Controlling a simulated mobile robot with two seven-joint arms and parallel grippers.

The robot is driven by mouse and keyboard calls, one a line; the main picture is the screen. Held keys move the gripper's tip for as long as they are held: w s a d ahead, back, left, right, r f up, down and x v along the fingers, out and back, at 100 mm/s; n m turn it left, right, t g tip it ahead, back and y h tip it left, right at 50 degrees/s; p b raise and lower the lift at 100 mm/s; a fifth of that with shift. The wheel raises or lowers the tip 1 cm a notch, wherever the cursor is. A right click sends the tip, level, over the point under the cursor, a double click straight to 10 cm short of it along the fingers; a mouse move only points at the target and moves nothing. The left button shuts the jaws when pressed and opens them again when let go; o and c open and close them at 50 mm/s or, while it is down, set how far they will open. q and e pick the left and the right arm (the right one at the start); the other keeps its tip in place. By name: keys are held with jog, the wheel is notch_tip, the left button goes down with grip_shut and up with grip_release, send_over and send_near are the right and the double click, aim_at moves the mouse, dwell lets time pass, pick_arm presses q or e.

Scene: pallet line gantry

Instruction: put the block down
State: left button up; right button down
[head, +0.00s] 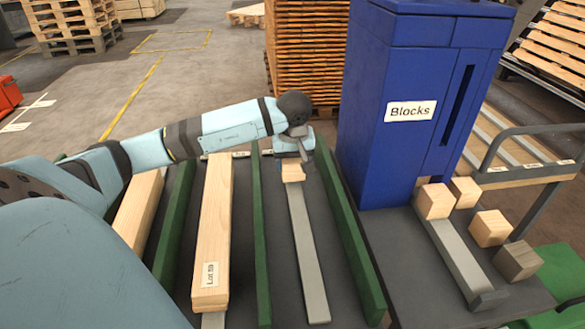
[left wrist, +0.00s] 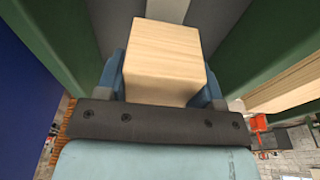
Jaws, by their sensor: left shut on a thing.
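My left gripper (head: 293,163) is shut on a pale wooden block (head: 293,174). The block is at the far end of a grey bar (head: 309,260) lying in the right lane, between two green dividers. I cannot tell whether the block touches the bar or is just above it. In the left wrist view the block (left wrist: 165,55) sits between the two blue fingers, with a green divider on each side. My right gripper is in neither view.
A tall blue cabinet (head: 370,125) labelled "Blocks" stands right of the lanes. Several loose blocks lie before it, including a grey one (head: 519,261). A long wooden beam (head: 213,230) with a lot label lies in the middle lane; another beam (head: 140,212) is farther left.

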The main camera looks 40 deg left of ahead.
aim_at(293, 161)
pick_arm(q)
jog(key=shift+f, duration=1.2)
jog(key=o, duration=0.9)
jog(key=shift+o, duration=0.2)
jog(key=shift+r, duration=0.15)
jog(key=r, duration=0.4)
jog(key=d+r+p, duration=0.1)
jog(key=r, duration=0.3)
jog(key=s+r, duration=0.1)
jog(key=r, duration=0.3)
jog(key=shift+d+p, duration=0.2)
jog(key=shift+p, duration=0.2)
jog(key=shift+s, duration=0.1)
